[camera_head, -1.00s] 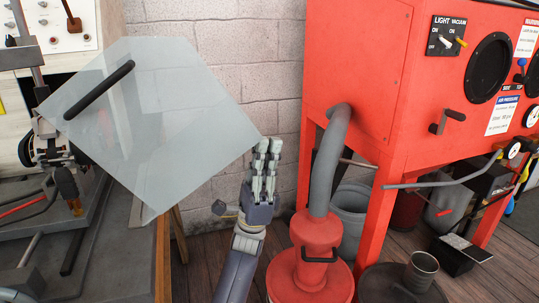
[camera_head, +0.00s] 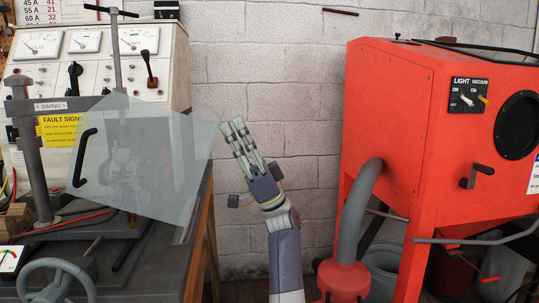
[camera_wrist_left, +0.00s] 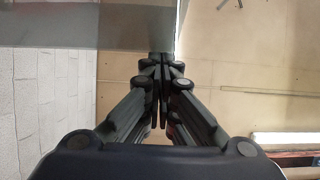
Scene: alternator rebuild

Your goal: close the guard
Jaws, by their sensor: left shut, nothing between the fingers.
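The guard (camera_head: 155,165) is a clear, tilted panel with a black bar handle (camera_head: 82,158) on its left part, in front of the test bench. My left gripper (camera_head: 233,124) is shut and empty, its fingertips right beside the guard's right upper corner in the head view. I cannot tell if they touch. In the left wrist view, the fingers (camera_wrist_left: 161,62) are together, and a translucent panel edge (camera_wrist_left: 85,28), likely the guard, crosses the top left near the fingertips. My right gripper is not in view.
The test bench (camera_head: 90,75) with dials and levers stands behind the guard; a metal post and arm labelled SWING (camera_head: 52,106) is at the left. A handwheel (camera_head: 55,285) is in front. A red blasting cabinet (camera_head: 390,120) stands at the right. Bare wall lies between.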

